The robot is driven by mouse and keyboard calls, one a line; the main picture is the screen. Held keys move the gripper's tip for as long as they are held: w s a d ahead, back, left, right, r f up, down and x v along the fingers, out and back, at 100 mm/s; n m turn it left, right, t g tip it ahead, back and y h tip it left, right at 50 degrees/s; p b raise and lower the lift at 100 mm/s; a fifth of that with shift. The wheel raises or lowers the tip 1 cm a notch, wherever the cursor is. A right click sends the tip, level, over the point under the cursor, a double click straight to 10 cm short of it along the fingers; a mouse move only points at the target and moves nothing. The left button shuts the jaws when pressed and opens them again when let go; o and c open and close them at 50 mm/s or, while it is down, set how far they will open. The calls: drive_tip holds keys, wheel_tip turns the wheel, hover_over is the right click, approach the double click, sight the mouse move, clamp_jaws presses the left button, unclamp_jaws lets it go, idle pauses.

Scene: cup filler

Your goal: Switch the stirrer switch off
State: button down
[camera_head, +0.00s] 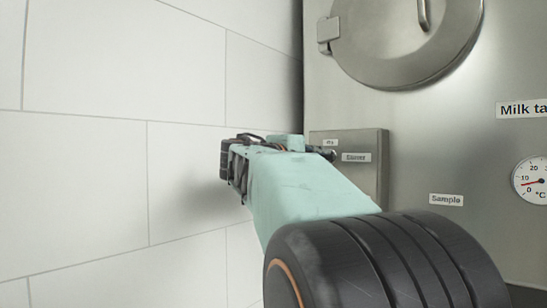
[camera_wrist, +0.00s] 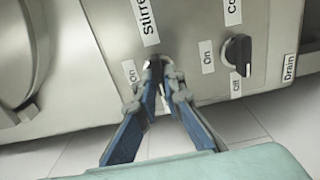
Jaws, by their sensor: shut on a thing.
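The stirrer switch (camera_wrist: 156,66) sits under the "Stirrer" label (camera_wrist: 146,18) in the wrist view, with an "On" label (camera_wrist: 129,70) to its left. It is mostly hidden between my fingertips, and I cannot tell which way it is turned. My gripper (camera_wrist: 163,74) is shut on it, one blue-and-grey finger on each side. In the head view, my pale green wrist covers most of the gripper, and the fingers meet the left part of the grey control box (camera_head: 375,181). The switch itself is hidden there.
A second black knob (camera_wrist: 237,53) with "On" and "Off" labels stands close to the right of my fingers in the wrist view. The steel tank has a round hatch (camera_head: 400,35) above the box and a dial (camera_head: 532,181) at right. A tiled wall (camera_head: 75,190) lies left.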

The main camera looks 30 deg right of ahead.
idle(0.3)
drive_tip(key=c, duration=2)
unclamp_jaws()
drive_tip(key=shift+c, duration=0.2)
drive_tip(key=shift+a, duration=0.1)
drive_tip(key=v, duration=0.7)
drive_tip(key=shift+a, duration=0.2)
